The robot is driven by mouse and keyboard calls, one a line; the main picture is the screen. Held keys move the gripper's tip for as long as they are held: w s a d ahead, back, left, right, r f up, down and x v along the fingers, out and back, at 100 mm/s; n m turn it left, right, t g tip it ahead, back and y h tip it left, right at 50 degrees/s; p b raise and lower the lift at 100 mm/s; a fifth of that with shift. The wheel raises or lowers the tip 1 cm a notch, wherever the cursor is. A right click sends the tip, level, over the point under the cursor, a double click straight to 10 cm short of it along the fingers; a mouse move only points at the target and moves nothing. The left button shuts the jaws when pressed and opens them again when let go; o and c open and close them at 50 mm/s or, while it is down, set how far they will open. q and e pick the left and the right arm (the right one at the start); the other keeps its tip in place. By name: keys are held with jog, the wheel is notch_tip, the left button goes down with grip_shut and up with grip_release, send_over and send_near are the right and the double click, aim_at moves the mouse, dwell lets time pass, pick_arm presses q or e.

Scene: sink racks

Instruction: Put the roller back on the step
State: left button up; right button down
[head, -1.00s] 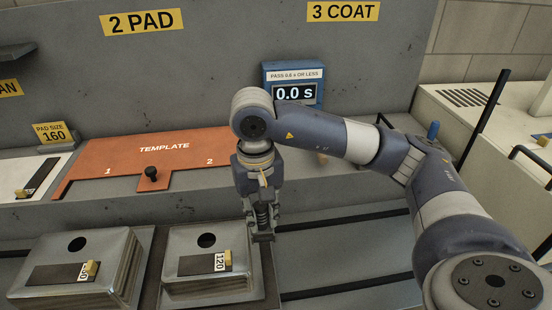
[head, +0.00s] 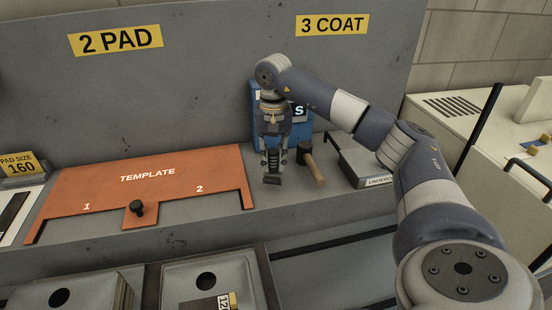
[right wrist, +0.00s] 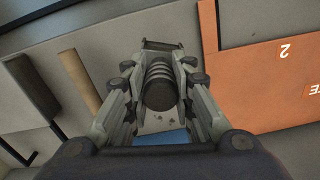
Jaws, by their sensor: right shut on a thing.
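My right gripper (head: 272,165) is shut on the roller (head: 272,180), a dark tool with a ridged, round body and a dark crossbar at its lower end. In the right wrist view, the ridged body of the roller (right wrist: 160,90) lies between the two fingers of the right gripper (right wrist: 160,75). The roller is upright over the grey step (head: 225,225), in front of the blue timer box (head: 256,130). I cannot tell if its lower end touches the step. The fingers partly hide the roller. My left gripper is out of view.
Metal pad blocks (head: 205,270) sit lower in front. A tray (head: 368,172) is at right on the step.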

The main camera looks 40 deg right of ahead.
aim_at(276, 162)
jog(key=shift+w+d, duration=0.4)
jog(key=shift+d, duration=0.45)
jog(key=shift+d+f+p, duration=0.15)
jog(key=shift+p, duration=0.15)
notch_tip(276, 162, down, 3)
jog(key=shift+r+p, duration=0.1)
jog(key=shift+p, duration=0.65)
jog(key=shift+f, duration=0.45)
jog(key=c, duration=1.4)
grip_release()
jog(key=shift+o, duration=0.2)
jog(key=shift+r, duration=0.3)
jog(key=shift+r+b, duration=0.35)
pick_arm(q)
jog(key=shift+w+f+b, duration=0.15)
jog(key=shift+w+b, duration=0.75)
jog(key=shift+b, duration=0.25)
pick_arm(e)
notch_tip(276, 162, up, 11)
